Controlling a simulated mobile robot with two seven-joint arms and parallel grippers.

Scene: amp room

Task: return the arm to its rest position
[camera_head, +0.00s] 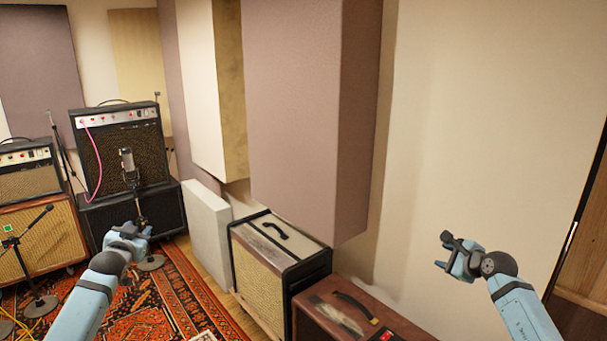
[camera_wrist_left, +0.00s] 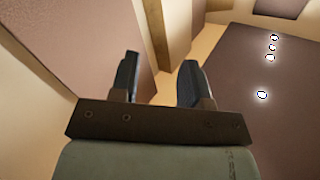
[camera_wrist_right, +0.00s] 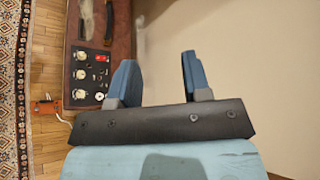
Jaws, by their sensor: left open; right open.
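My left gripper (camera_head: 132,236) is raised in front of the rug and a microphone stand in the head view. In the left wrist view its two fingers (camera_wrist_left: 158,80) are apart with nothing between them. My right gripper (camera_head: 453,254) is raised in front of the pale wall at the right of the head view. In the right wrist view its two fingers (camera_wrist_right: 160,82) are apart and empty. Neither gripper is seen touching anything.
A black amplifier (camera_head: 118,150) stands on a cabinet behind a microphone (camera_head: 128,165). A cream-fronted amplifier (camera_head: 262,285) and a brown amplifier (camera_head: 330,318) stand along the wall. Wall panels (camera_head: 305,110) jut out above. A patterned rug (camera_head: 180,305) covers the floor.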

